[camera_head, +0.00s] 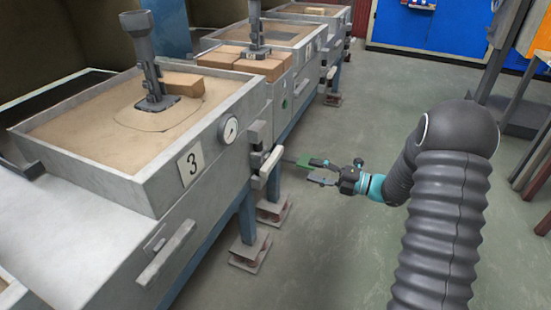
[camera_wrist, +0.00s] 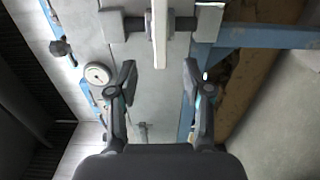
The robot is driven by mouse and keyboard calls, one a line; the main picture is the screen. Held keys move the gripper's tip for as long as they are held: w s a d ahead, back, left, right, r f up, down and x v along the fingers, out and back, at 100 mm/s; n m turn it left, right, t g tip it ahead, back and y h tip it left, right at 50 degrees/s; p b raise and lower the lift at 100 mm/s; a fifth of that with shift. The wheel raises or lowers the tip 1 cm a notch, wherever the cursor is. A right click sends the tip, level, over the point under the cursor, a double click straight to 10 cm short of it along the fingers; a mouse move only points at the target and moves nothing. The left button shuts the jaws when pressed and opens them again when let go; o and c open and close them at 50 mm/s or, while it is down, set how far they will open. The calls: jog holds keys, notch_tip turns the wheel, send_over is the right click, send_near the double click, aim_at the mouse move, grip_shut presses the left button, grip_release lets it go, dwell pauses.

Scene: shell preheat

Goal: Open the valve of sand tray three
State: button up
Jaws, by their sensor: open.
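Sand tray three (camera_head: 110,178) is a grey metal box of sand at the left, marked with a "3" plate (camera_head: 190,165). A pale valve lever (camera_head: 270,161) sticks out from the tray's right side, below and right of the round gauge (camera_head: 229,129). My gripper (camera_head: 314,171) is open and empty, a short way to the right of the lever, pointing at it. In the wrist view the pale lever (camera_wrist: 160,36) shows on a dark shaft ahead of my open fingers (camera_wrist: 160,78), roughly centred between them and not touching. The gauge (camera_wrist: 98,74) shows left of the fingers.
A white bar handle (camera_head: 165,252) sits on the near tray front. Bricks (camera_head: 250,64) lie on the tray behind. Blue support legs (camera_head: 247,215) stand on footings below the lever. The green floor (camera_head: 330,235) is clear. Blue cabinets (camera_head: 430,30) stand at the back.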

aim_at(276, 161)
jog(key=x, duration=1.4)
jog(key=shift+s+b, duration=0.2)
jog(key=shift+b, duration=0.2)
grip_shut()
jog(key=shift+d+f, duration=0.1)
jog(key=shift+d, duration=0.15)
